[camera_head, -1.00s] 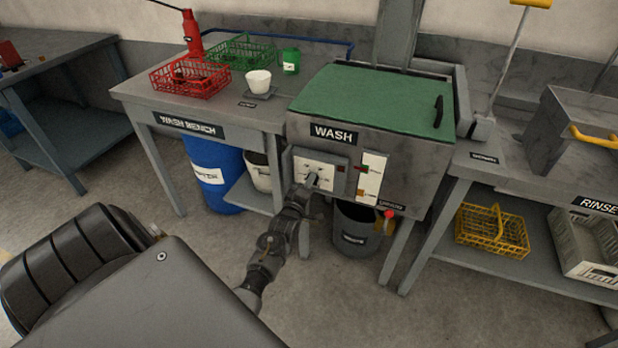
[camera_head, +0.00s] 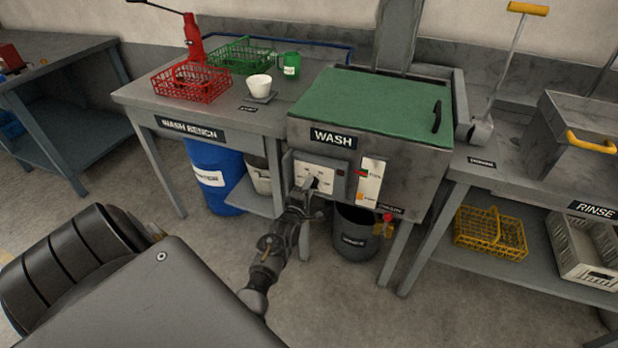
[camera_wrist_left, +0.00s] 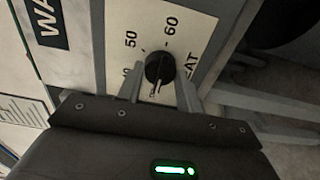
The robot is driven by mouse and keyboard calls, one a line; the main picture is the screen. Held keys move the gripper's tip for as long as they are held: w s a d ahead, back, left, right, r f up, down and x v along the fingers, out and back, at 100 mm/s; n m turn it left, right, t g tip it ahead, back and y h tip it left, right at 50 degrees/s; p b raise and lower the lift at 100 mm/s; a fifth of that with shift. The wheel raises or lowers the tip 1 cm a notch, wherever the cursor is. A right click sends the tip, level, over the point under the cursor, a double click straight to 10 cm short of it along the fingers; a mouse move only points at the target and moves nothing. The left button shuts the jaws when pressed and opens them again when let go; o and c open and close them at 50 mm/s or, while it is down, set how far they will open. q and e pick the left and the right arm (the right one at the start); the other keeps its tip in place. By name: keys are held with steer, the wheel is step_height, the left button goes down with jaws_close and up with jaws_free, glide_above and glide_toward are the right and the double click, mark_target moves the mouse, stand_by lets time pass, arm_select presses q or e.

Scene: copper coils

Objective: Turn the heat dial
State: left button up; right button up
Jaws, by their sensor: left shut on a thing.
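The heat dial is a small black knob (camera_wrist_left: 160,67) on a white scale plate, which shows the marks 50 and 60 and part of the word HEAT in the left wrist view. My left gripper (camera_wrist_left: 159,84) is shut on the knob, with one finger on each side of it. In the head view my left gripper (camera_head: 311,184) is at the white control panel (camera_head: 316,172) on the front of the WASH tank (camera_head: 410,170), and it hides the knob there. My right gripper is not in view.
A red indicator and a white gauge strip (camera_head: 370,180) are right of the panel. A grey bucket (camera_head: 352,245) and a red-handled valve (camera_head: 387,218) are below. The green lid (camera_head: 375,103) is closed. A blue barrel (camera_head: 215,180) stands left under the wash bench.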

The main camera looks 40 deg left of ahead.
arm_select(q)
steer(key=shift+r, duration=0.1)
steer(key=o, duration=1)
steer(key=shift+w, duration=0.1)
steer(key=v, duration=1.1)
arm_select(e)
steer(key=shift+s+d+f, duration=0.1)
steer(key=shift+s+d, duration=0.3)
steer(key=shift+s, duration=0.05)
arm_select(q)
steer(key=shift+w, duration=0.1)
